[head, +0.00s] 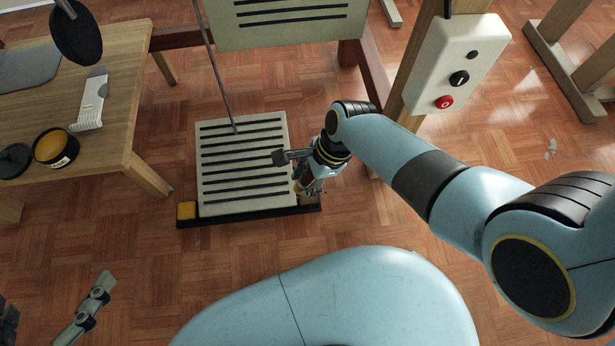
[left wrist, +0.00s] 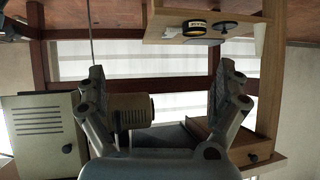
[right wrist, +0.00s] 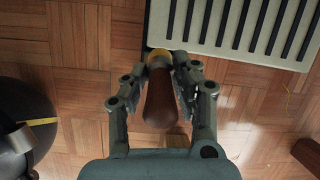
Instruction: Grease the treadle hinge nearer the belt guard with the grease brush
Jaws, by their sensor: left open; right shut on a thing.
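The slotted beige treadle (head: 243,165) lies on the floor, with a dark bar (head: 240,217) along its front edge. A yellow block (head: 186,210) sits at the bar's left end; a tan block (head: 309,198) is at its right end, partly hidden by my right gripper (head: 309,187). The right gripper is shut on the brown wooden handle of the grease brush (right wrist: 158,100). Something yellow shows beyond the handle by the treadle corner; I cannot tell whether bristles touch a hinge. My left gripper (left wrist: 168,95) is open and empty, away from the treadle.
A wooden table (head: 125,80) at the left holds an open grease tin (head: 55,147), its dark lid (head: 14,160) and a white toothed piece (head: 90,103). A slotted beige panel (head: 290,22) stands behind the treadle. A white control box (head: 458,65) is on the right post.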

